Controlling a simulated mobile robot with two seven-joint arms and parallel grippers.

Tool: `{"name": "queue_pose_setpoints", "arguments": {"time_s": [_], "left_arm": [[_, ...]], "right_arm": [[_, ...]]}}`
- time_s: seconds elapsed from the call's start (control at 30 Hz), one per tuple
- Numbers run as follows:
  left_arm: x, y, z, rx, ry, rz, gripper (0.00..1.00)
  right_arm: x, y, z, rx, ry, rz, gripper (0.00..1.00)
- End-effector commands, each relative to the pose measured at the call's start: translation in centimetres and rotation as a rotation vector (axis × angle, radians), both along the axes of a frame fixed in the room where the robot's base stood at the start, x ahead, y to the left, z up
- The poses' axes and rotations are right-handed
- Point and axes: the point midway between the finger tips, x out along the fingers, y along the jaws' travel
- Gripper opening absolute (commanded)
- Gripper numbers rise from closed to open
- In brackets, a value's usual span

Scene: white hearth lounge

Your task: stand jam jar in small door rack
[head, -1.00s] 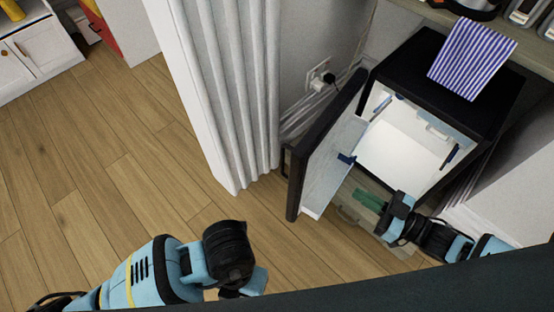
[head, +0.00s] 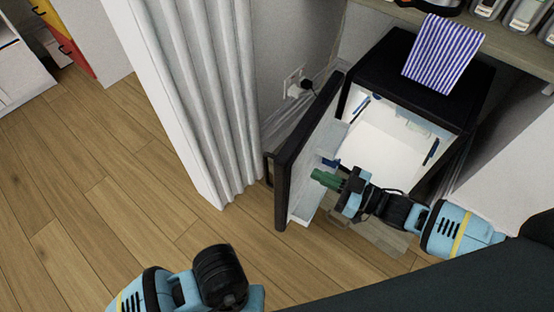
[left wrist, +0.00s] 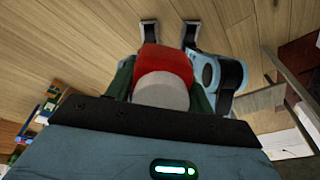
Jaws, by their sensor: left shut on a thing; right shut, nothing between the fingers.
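The jam jar (left wrist: 165,60) shows in the left wrist view as a red body with a pale grey end. My left gripper (left wrist: 162,85) is shut on it, with dark green fingers on both sides. In the head view the left arm is at the bottom, and its fingers and the jar are not visible. A small black fridge (head: 385,65) stands with its door (head: 300,150) open to the left. Pale racks (head: 303,207) line the door's inner side. My right gripper (head: 322,178) is shut and empty, its green fingertips close to the door's inner side; contact is unclear.
A blue-striped cloth (head: 443,52) hangs over the fridge top. A shelf (head: 400,10) with jars is above. A white curtain (head: 190,90) hangs left of the door, with a socket and plug (head: 297,86) behind. The wooden floor (head: 100,190) at left is clear.

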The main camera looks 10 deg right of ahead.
Motion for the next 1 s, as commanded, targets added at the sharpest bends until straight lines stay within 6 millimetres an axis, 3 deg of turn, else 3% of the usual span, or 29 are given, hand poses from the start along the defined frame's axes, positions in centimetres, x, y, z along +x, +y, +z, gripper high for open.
{"name": "queue_pose_setpoints", "arguments": {"time_s": [0.3, 0.83, 1.0], "left_arm": [[-0.1, 0.0, -0.5, -0.001, 0.003, -0.001, 0.23], [-0.1, 0.0, -0.5, -0.001, 0.004, -0.001, 0.23], [-0.1, 0.0, -0.5, -0.001, 0.003, -0.001, 0.23]], "right_arm": [[3.1, 3.4, 0.0, 0.000, 0.000, 0.000, 0.00], [3.7, 4.0, 0.0, 0.000, 0.000, -0.002, 0.00], [4.6, 5.3, 0.1, 0.005, -0.005, -0.035, 0.00]]}}
